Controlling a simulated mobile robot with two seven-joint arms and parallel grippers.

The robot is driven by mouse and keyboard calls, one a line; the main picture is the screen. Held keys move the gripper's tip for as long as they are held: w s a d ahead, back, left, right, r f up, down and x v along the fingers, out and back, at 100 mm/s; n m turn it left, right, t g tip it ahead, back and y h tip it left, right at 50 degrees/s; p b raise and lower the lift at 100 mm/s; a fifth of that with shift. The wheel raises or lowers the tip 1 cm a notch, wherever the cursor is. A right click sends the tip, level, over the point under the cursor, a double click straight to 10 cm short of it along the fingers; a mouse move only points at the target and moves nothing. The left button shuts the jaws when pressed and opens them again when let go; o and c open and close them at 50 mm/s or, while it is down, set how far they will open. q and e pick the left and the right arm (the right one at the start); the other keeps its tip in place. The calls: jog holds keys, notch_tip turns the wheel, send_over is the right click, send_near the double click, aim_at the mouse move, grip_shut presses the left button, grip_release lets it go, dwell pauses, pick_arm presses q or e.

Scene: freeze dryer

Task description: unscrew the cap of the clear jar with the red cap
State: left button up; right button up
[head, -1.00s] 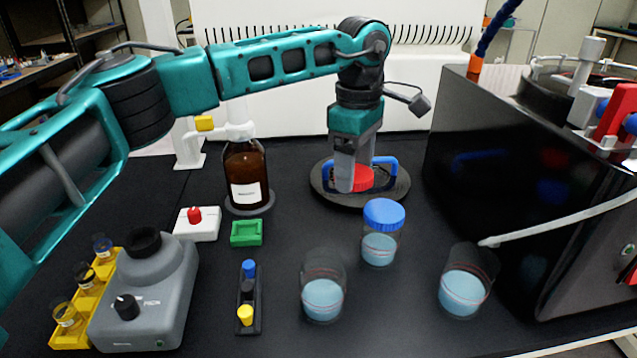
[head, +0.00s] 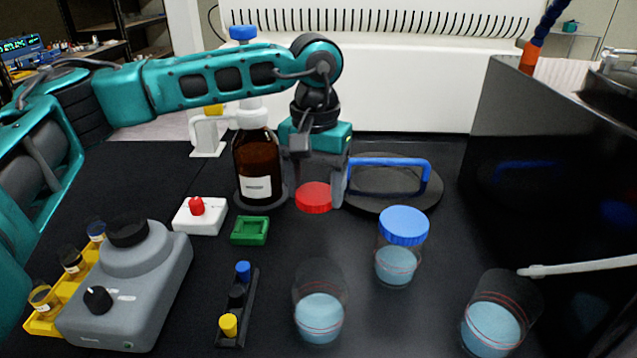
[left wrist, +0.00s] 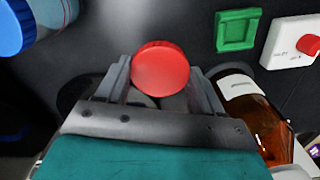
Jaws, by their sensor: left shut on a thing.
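My left gripper (head: 317,190) points down and is shut on a red cap (head: 313,197). The cap is also between the fingers in the left wrist view (left wrist: 160,68). In the head view no jar shows under the cap; only the dark worktop is below it. Two clear cups or jars with blue liquid stand uncapped in front, one at the middle (head: 319,306) and one at the right (head: 497,318). I cannot tell whether the red cap belongs to either. A clear jar with a blue cap (head: 402,246) stands between them, farther back. My right gripper is out of view.
A brown bottle (head: 257,170) is just left of my gripper. A black disc with a blue handle (head: 421,198) lies right of it. A green dish (head: 250,230), a white box with red knob (head: 199,216) and a grey mixer (head: 126,290) are at left. A dark machine (head: 540,160) stands right.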

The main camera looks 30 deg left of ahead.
pick_arm(q)
jog(key=b, duration=0.3)
send_over(316, 231)
notch_tip(316, 231, down, 4)
jog(key=shift+s+f, duration=0.1)
jog(key=shift+f, duration=0.35)
jog(key=shift+f+b, duration=0.4)
jog(key=shift+b, duration=0.05)
jog(key=shift+f, duration=0.1)
jog(key=shift+f, duration=0.25)
jog(key=o, duration=1.2)
jog(key=shift+o, duration=0.5)
